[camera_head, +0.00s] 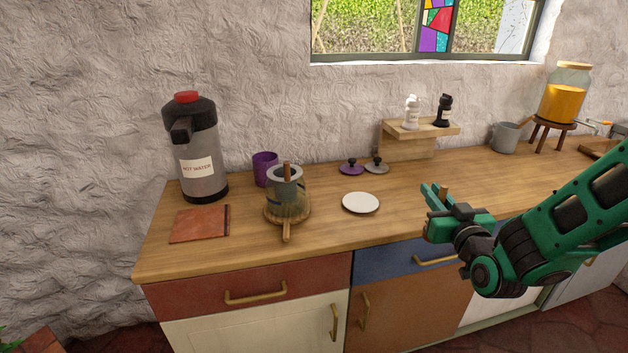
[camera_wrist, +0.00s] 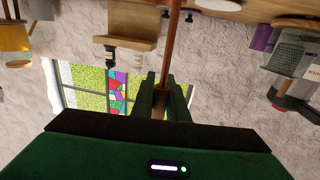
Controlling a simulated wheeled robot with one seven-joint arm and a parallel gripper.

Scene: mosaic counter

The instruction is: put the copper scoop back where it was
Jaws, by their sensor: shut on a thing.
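My gripper (camera_head: 438,200) is at the right of the head view, raised in front of the counter. Its green fingers also show in the wrist view (camera_wrist: 163,90), shut on a thin copper-brown handle (camera_wrist: 174,40), which I take to be the copper scoop's. The handle runs up out of the wrist picture, so the scoop's bowl is hidden. In the head view only a small brown bit of it shows at the fingertips. Where the scoop was before cannot be told from these frames.
A wooden shelf (camera_head: 410,140) holds two shakers.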

